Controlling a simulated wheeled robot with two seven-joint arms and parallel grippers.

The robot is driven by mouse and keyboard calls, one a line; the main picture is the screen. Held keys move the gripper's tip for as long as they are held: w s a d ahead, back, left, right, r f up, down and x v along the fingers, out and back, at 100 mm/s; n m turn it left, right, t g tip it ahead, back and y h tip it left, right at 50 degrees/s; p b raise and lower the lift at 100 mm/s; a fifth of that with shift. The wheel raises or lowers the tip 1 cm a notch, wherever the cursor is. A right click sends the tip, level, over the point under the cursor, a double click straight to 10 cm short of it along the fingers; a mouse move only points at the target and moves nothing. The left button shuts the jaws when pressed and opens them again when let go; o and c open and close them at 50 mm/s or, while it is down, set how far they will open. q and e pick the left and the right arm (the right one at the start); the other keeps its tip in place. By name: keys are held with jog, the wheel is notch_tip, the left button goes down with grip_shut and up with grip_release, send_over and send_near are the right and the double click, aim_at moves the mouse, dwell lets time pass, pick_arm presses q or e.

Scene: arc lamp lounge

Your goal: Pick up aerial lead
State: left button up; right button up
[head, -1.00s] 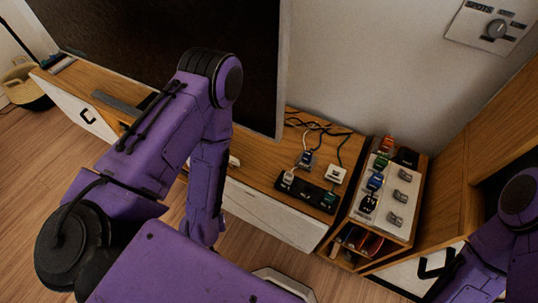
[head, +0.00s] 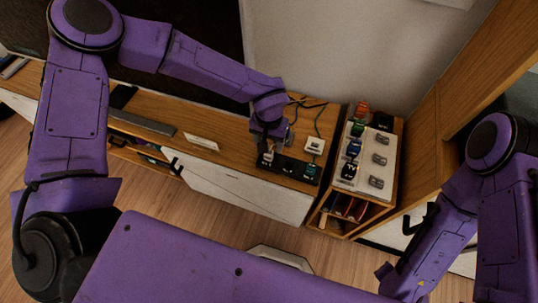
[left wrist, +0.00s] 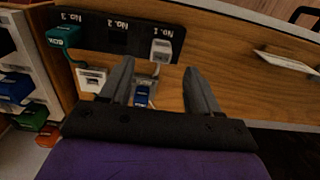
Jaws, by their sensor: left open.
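My left gripper (head: 270,138) reaches down over the wooden cabinet top at the black socket strip, fingers apart. In the left wrist view, its fingers (left wrist: 160,85) straddle a small blue-and-grey plug (left wrist: 142,96) without visibly closing on it. A grey-white plug (left wrist: 161,50) sits at the strip's No. 1 place, just beyond the fingers. A teal plug (left wrist: 62,37) marked BOX is at No. 3. A white block plug (left wrist: 93,79) with a lead lies left of the fingers. No label reading aerial is legible, so I cannot tell which lead that is. My right gripper is out of frame.
The black strip (head: 290,167) lies along the cabinet's front edge. To its right, a light tray (head: 368,173) holds several coloured plugs and grey clips. Dark leads (head: 300,102) tangle behind. A white card (head: 202,141) stands left on the cabinet top (head: 228,143). A wooden wall closes the right side.

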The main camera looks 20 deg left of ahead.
aim_at(269, 153)
pick_arm(q)
notch_tip(269, 153, down, 7)
jog(key=shift+a+r, duration=0.1)
jog(key=shift+r, duration=0.05)
jog(key=c, duration=1.1)
jog(key=shift+r, duration=0.15)
